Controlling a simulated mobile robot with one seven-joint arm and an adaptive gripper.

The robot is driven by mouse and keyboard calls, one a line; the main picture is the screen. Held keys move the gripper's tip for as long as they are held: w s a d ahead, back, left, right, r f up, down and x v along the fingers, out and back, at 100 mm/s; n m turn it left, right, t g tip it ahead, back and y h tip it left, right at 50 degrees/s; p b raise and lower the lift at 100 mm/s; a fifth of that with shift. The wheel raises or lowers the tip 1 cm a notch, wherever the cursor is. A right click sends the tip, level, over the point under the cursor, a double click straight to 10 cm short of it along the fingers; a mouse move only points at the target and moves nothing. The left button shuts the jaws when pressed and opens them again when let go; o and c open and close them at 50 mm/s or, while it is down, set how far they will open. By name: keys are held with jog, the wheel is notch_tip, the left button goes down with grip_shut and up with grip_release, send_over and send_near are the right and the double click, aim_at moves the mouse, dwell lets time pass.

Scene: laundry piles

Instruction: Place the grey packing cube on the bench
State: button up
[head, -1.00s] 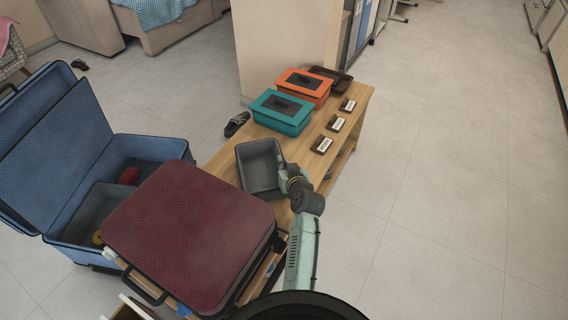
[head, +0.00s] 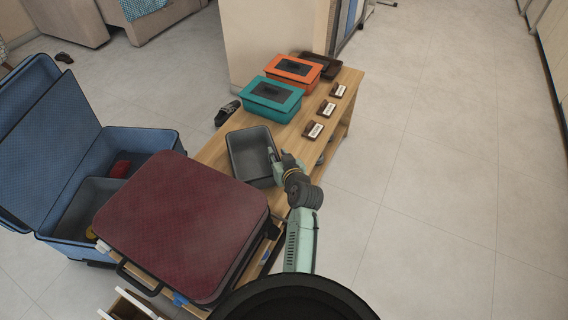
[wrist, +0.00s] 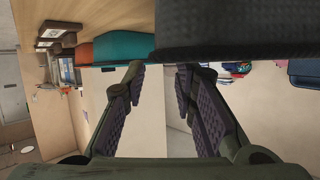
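A grey open-topped box (head: 236,150) sits on the wooden bench (head: 213,153), between the maroon suitcase and the teal box. It looks empty; I cannot tell whether it is the grey packing cube, and no other grey cube shows clearly. My gripper (head: 275,156) is at the box's right rim in the head view. In the wrist view my gripper (wrist: 160,75) has its two fingers apart with nothing between them. A dark grey textured wall (wrist: 240,30), probably the box's side, fills the top right there. I cannot tell whether a finger touches it.
A teal box (head: 272,112), an orange box (head: 313,78) and a dark tray (head: 328,66) stand farther along the bench. Several label blocks (head: 313,131) line its right edge. A maroon suitcase (head: 180,220) covers the near end. An open blue suitcase (head: 50,140) is at left.

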jog(key=v, duration=0.8)
jog(key=shift+s+b, duration=0.15)
jog(key=shift+b, duration=0.2)
jog(key=shift+r, duration=0.1)
